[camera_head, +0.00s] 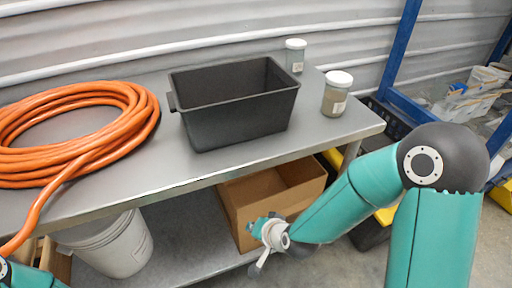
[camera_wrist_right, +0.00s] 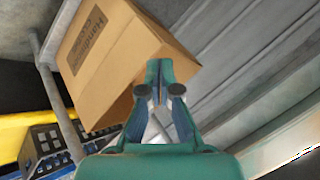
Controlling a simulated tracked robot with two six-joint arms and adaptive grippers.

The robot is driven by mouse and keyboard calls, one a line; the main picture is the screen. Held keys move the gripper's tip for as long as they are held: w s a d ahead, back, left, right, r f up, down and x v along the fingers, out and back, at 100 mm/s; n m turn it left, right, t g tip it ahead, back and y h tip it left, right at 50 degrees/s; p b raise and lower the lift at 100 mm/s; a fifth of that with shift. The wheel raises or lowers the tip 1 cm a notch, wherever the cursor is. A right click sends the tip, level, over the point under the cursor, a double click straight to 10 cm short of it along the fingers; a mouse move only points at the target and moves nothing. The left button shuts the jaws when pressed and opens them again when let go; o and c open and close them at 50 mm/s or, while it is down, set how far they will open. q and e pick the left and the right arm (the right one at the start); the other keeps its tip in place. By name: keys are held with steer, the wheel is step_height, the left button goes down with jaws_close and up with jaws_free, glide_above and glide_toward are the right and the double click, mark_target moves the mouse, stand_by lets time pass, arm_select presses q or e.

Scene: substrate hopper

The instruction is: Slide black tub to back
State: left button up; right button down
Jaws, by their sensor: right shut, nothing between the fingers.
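The black tub (camera_head: 232,118) is an open, empty-looking rectangular bin standing upright on the grey metal bench (camera_head: 330,127). It sits near the middle, with its front base close to the bench's front edge and bare bench behind it. My right gripper (camera_head: 257,268) is low in front of the bench, below the tub and apart from it. In the right wrist view its fingers (camera_wrist_right: 159,66) are shut and empty, with a cardboard box beyond them. The tub does not show there. Only a piece of my left arm shows at the lower left corner; its gripper is out of view.
A coiled orange hose (camera_head: 75,170) lies left of the tub. Two lidded jars, one at the back (camera_head: 295,57) and one nearer (camera_head: 335,95), stand to its right. The cardboard box (camera_head: 240,205) and a white bucket (camera_head: 118,245) are under the bench top. A corrugated wall stands behind.

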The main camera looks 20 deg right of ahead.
steer(key=w+d+r+m+t+b, duration=0.1)
steer(key=w+r+m+t+b, duration=0.3)
steer(key=r, duration=0.5)
arm_select(q)
step_height(320, 180, down, 11)
steer(key=b, duration=0.5)
arm_select(e)
steer(key=m+t+h, duration=0.2)
steer(key=m+t, duration=0.4)
glide_toward(248, 126)
steer(key=s, duration=0.7)
steer(key=w+p, duration=0.7)
steer(key=w, duration=0.6)
steer(key=shift+w+a+r, duration=0.1)
steer(key=shift+w+a, duration=0.05)
steer(key=shift+w, duration=0.5)
arm_select(q)
step_height(248, 126, up, 7)
